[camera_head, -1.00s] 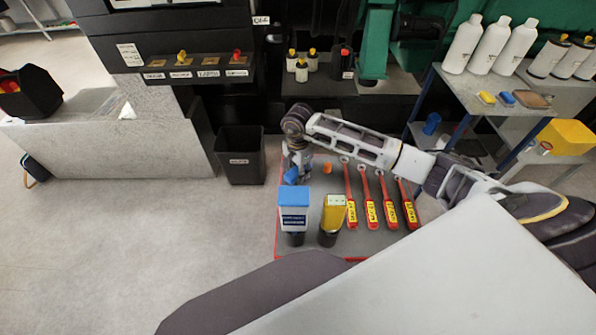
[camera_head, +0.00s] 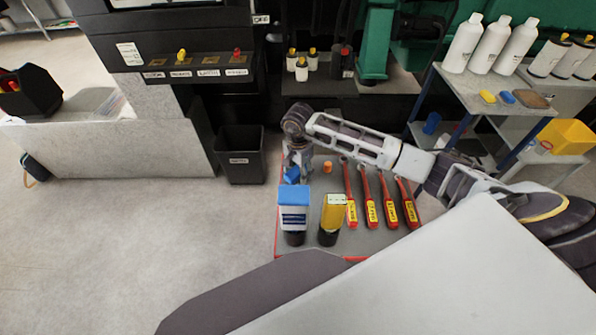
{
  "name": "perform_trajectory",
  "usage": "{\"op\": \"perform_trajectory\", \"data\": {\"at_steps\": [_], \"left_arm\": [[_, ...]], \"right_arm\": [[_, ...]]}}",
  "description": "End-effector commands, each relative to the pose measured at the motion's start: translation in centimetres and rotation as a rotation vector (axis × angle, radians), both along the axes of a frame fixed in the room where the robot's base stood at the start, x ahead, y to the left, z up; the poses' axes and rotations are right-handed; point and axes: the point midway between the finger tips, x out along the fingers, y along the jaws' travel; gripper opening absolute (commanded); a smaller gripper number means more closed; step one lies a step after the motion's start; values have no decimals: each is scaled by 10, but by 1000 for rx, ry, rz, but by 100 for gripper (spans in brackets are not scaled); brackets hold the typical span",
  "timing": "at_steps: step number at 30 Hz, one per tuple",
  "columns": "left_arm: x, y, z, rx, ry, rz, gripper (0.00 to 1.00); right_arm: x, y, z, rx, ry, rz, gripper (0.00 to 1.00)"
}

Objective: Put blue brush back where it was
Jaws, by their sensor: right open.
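No object shows clearly as a brush. A small blue piece (camera_head: 291,174) is at the upper left of the red-edged grey mat (camera_head: 262,251), right at the fingers of my right gripper (camera_head: 296,168). The gripper is open and points down; I cannot tell whether it touches the piece. A second small blue item (camera_head: 507,97) lies on the cart top, between a yellow item (camera_head: 487,96) and a brown one (camera_head: 532,99). My left gripper is not in view.
A blue-topped container (camera_head: 293,203) and a yellow one (camera_head: 332,212) stand on the mat beside several red-handled tools (camera_head: 367,200) and a small orange piece (camera_head: 327,167). A black bin (camera_head: 241,156) stands left of the mat. Open floor lies further left.

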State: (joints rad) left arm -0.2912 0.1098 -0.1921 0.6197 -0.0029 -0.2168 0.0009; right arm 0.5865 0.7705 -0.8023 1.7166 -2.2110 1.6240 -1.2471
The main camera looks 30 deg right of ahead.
Motion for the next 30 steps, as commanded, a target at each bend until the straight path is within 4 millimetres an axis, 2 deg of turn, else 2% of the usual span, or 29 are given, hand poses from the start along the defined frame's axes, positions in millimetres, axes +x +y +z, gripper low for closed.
{"op": "perform_trajectory", "data": {"at_steps": [3,8,24,30], "left_arm": [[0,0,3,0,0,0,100],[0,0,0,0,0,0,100],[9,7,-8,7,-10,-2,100],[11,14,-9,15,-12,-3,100]], "right_arm": [[0,0,3,1,0,0,58],[1,-1,18,-1,-3,0,58],[1,0,93,0,-3,0,58],[0,0,113,0,-1,0,58]]}}
